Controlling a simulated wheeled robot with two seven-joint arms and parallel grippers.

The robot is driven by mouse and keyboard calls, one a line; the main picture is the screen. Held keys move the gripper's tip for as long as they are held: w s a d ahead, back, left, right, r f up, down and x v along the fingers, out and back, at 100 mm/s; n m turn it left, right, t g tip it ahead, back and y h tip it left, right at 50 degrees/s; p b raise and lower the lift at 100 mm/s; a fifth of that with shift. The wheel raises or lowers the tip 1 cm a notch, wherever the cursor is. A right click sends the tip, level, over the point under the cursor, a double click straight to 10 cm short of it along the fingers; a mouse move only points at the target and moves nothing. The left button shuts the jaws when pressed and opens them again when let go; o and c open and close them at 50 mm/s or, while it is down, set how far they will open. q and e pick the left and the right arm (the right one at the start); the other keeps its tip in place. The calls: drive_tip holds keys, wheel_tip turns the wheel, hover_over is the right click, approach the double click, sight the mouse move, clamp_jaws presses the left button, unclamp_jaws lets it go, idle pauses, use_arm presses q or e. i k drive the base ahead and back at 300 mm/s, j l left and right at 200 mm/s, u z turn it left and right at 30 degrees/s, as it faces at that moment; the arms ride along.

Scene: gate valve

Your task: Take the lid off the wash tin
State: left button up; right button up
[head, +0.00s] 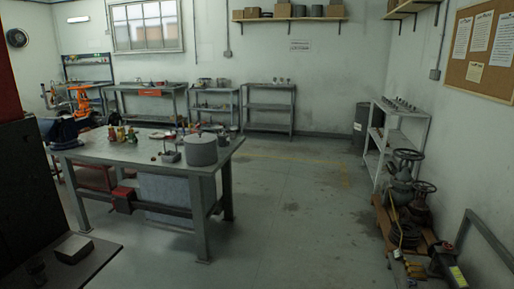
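A wide grey round tin (201,151) stands upright on the front right part of the metal workbench (130,152). It looks like the wash tin. Its top looks flat and covered, but the lid's edge is too small to make out. Neither of my grippers is in view, so nothing is seen touching the tin.
Small bottles (122,133) and a small grey block (170,156) stand on the workbench. A dark surface with a grey box (73,249) is at the near left. Valves (405,185) stand on a pallet at right. The middle floor is clear.

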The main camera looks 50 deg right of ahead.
sight(199, 138)
drive_tip(key=z, duration=1.35)
drive_tip(key=i+z, duration=0.3)
drive_tip(key=i, duration=0.2)
drive_tip(key=i+z, duration=0.3)
drive_tip(key=i, duration=0.25)
drive_tip(key=i+l+u, duration=0.1)
drive_tip(key=i+u, duration=0.2)
drive_tip(key=i, duration=0.65)
